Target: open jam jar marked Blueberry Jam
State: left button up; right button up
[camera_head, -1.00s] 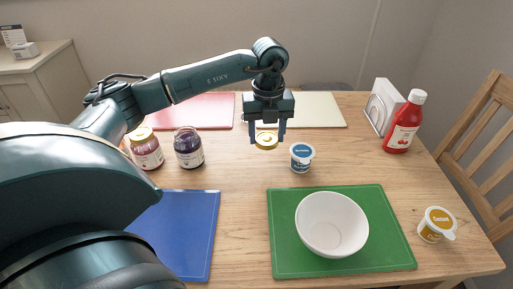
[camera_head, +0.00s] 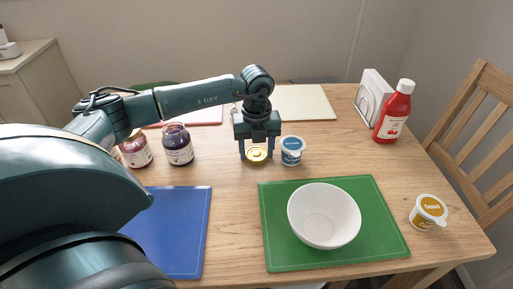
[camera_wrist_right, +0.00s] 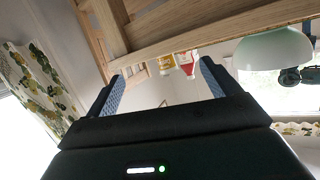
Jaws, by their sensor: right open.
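The dark purple jam jar (camera_head: 179,147) stands upright on the table at the left in the head view, its top without a lid. Its label is too small to read. My left gripper (camera_head: 257,157) points down right of the jar, its fingers at either side of a round gold lid (camera_head: 257,154). The lid is at or just above the table; I cannot tell which. A redder jam jar (camera_head: 137,152) stands left of the dark one, its top partly hidden by my left arm. My right gripper (camera_wrist_right: 160,88) shows only in the right wrist view, open and empty.
A white bowl (camera_head: 324,215) sits on a green board (camera_head: 385,240). A blue board (camera_head: 185,235) lies at front left. A ketchup bottle (camera_head: 393,115) and yellow tub (camera_head: 428,212) are right.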

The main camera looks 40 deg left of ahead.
aim_at(257, 153)
pick_arm(q)
jog(key=shift+o, duration=0.4)
pick_arm(e)
jog(key=shift+r, duration=0.1)
pick_arm(q)
jog(key=shift+r, duration=0.2)
notch_tip(257, 153, up, 12)
jog(key=p, duration=0.1)
pick_arm(e)
jog(key=shift+w+a+f+g, duration=0.1)
jog(key=shift+a+f+g, duration=0.1)
jog(key=shift+f+g, duration=0.15)
